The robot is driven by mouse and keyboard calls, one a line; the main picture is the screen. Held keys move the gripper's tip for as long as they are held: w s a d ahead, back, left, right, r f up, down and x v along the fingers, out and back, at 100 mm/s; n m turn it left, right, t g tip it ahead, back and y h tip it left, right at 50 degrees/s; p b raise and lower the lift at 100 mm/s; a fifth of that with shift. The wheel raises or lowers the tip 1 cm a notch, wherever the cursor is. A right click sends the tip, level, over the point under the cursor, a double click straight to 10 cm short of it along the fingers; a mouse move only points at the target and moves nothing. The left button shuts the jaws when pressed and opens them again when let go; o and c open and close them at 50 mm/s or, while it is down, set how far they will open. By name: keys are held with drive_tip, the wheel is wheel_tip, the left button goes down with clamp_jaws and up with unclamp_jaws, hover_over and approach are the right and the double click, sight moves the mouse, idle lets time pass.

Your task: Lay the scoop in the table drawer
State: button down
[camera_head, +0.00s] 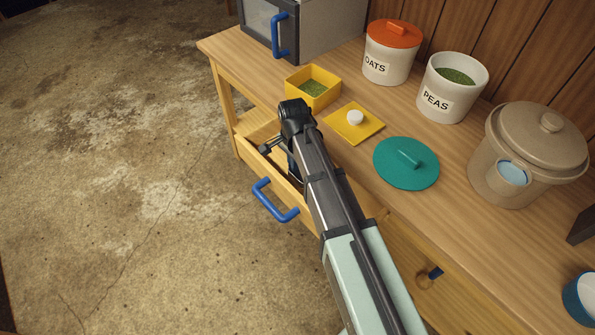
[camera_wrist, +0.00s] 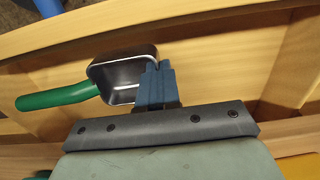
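The scoop, a metal bowl (camera_wrist: 122,75) with a green handle (camera_wrist: 60,98), shows in the wrist view over the pale wooden floor of the open drawer (camera_wrist: 215,62). Its handle points left. My gripper (camera_wrist: 155,82) has its blue fingers close together at the right rim of the bowl, and they look shut on it. I cannot tell whether the scoop touches the drawer floor. In the head view the open drawer shows its blue handle (camera_head: 275,202). My gripper (camera_head: 292,165) reaches down into the drawer there, and my arm hides the scoop.
On the table stand a yellow box (camera_head: 312,88), a yellow lid (camera_head: 354,124), a teal lid (camera_head: 406,164), an oats jar (camera_head: 391,62), a peas jar (camera_head: 450,92) and a big beige pot (camera_head: 525,160). A grey cabinet (camera_head: 325,25) stands at the back.

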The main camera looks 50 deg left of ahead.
drive_tip(key=shift+f, duration=2.75)
drive_tip(key=c, duration=1.4)
unclamp_jaws()
drive_tip(key=shift+f, duration=0.1)
drive_tip(key=shift+o, duration=0.2)
wheel_tip(320, 180, up, 12)
drive_tip(key=shift+r, duration=0.15)
